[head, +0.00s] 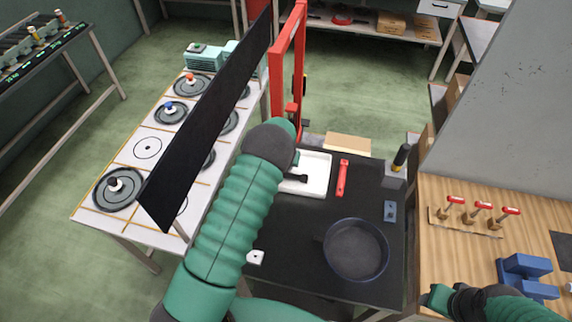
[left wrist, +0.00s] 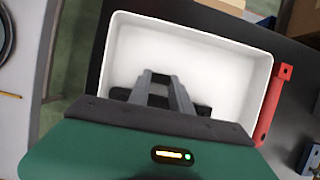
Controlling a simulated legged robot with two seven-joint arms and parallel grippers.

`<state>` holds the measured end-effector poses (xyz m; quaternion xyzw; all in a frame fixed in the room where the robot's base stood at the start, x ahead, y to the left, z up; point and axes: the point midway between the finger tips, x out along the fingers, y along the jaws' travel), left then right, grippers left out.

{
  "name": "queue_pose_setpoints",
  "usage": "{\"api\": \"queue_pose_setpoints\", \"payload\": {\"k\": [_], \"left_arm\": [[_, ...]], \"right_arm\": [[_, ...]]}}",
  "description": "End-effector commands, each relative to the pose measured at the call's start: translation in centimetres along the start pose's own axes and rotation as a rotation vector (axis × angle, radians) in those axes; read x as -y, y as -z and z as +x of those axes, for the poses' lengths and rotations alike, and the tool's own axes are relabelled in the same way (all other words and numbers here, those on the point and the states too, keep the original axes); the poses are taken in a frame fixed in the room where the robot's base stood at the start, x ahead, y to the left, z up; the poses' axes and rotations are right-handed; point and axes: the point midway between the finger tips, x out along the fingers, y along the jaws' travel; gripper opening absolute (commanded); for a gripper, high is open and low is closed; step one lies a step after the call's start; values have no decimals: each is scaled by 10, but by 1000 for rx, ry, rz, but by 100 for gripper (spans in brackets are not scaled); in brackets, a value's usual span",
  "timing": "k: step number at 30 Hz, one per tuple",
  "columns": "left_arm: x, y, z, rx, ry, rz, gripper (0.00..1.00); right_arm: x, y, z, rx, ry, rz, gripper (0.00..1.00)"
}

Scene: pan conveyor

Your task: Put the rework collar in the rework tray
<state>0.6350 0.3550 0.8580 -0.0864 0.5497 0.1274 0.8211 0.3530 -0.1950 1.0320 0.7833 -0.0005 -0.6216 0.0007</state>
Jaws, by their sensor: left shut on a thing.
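The white rework tray (head: 322,168) lies on the dark table beyond my left arm, and it fills the middle of the left wrist view (left wrist: 215,55). My left gripper (left wrist: 161,78) reaches into or just over the tray. It is shut on a dark piece (left wrist: 203,110), which I take to be the rework collar; my fingers and wrist hide most of it. In the head view my left arm covers the tray's near left part. I cannot tell whether the collar touches the tray floor. My right gripper (head: 438,298) is at the lower right, its jaws unclear.
A red bar (head: 343,178) lies right of the tray, with a round dark pan (head: 356,249) nearer. A black upright panel (head: 205,120) and red frame (head: 287,60) stand left, beside the white conveyor (head: 130,215) with pans. A wooden bench (head: 450,260) is at right.

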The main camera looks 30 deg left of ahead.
Motion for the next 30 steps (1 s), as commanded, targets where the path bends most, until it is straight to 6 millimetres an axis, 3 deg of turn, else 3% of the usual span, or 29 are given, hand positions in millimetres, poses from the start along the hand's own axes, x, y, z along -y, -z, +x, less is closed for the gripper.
{"api": "queue_pose_setpoints", "payload": {"k": [7, 8, 12, 23, 26, 30], "left_arm": [[1, 1, 2, -1, 1, 1, 0], [1, 1, 1, 0, 1, 1, 29], [1, 0, 1, 0, 1, 1, 47], [1, -1, -5, 1, 1, 2, 47], [1, -2, -22, 4, 1, 2, 47], [2, -2, -59, 4, 2, 2, 47]], "right_arm": [[0, 0, 2, 0, 0, 0, 46], [0, 0, 1, 0, 0, 0, 46], [0, 0, 1, 0, 0, 0, 46], [0, 0, 0, 0, 0, 0, 46], [0, 0, 1, 0, 0, 0, 46], [0, 0, 1, 0, 0, 0, 46]]}}
